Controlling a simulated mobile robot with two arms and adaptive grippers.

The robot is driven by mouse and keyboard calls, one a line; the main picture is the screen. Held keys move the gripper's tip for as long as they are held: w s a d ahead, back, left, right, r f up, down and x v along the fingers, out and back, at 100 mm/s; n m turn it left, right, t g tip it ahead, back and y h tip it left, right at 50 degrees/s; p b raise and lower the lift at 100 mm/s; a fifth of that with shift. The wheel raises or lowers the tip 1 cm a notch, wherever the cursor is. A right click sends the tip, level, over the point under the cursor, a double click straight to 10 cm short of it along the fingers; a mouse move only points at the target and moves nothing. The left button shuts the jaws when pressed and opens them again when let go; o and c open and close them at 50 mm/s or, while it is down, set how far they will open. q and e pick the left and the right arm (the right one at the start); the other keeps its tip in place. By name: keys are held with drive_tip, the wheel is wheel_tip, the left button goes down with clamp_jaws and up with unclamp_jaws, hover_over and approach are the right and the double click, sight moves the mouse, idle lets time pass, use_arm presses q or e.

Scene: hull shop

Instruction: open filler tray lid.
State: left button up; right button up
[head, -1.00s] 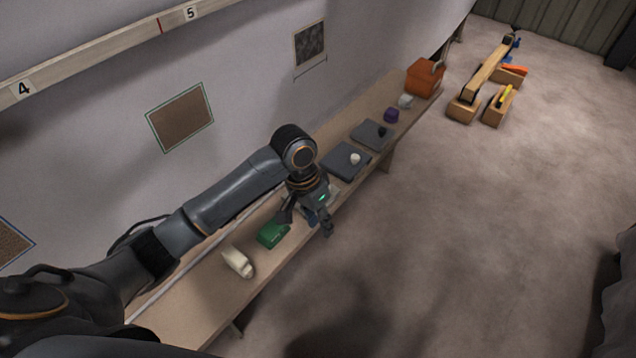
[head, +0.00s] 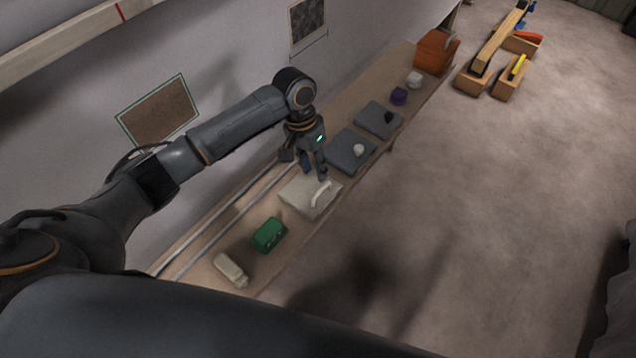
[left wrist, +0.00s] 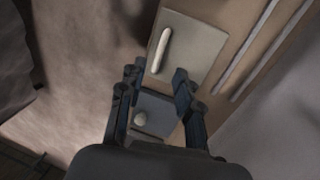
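A pale grey flat tray (head: 300,203) with a lid and a white bar handle (head: 321,193) lies on the bench. The lid looks shut. It also shows in the left wrist view, pale lid (left wrist: 204,50) and bar handle (left wrist: 160,50). Beyond it lies a dark grey tray (head: 343,151) with a pale round knob (head: 359,150). The frames do not show which one is the filler tray. My left gripper (head: 304,167) is open and empty above the bench, at the pale tray's far edge. In the left wrist view the dark tray shows between my open fingers (left wrist: 155,80). My right gripper is not in view.
A second dark tray (head: 374,119) with a black knob, a purple item (head: 398,96), a white item (head: 414,79) and an orange bin (head: 434,54) stand farther along. A green box (head: 269,235) and a cream item (head: 230,269) are nearer. Rails (head: 232,213) run along the wall.

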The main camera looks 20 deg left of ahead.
sight(319, 191)
use_arm(q)
drive_tip(key=f, duration=0.4)
drive_tip(key=d+f, duration=0.1)
drive_tip(key=f, duration=0.1)
drive_tip(key=shift+s+d+f, duration=0.1)
drive_tip(key=shift+s+f, duration=0.05)
drive_tip(key=shift+f, duration=0.4)
drive_tip(key=c, duration=0.6)
clamp_jaws()
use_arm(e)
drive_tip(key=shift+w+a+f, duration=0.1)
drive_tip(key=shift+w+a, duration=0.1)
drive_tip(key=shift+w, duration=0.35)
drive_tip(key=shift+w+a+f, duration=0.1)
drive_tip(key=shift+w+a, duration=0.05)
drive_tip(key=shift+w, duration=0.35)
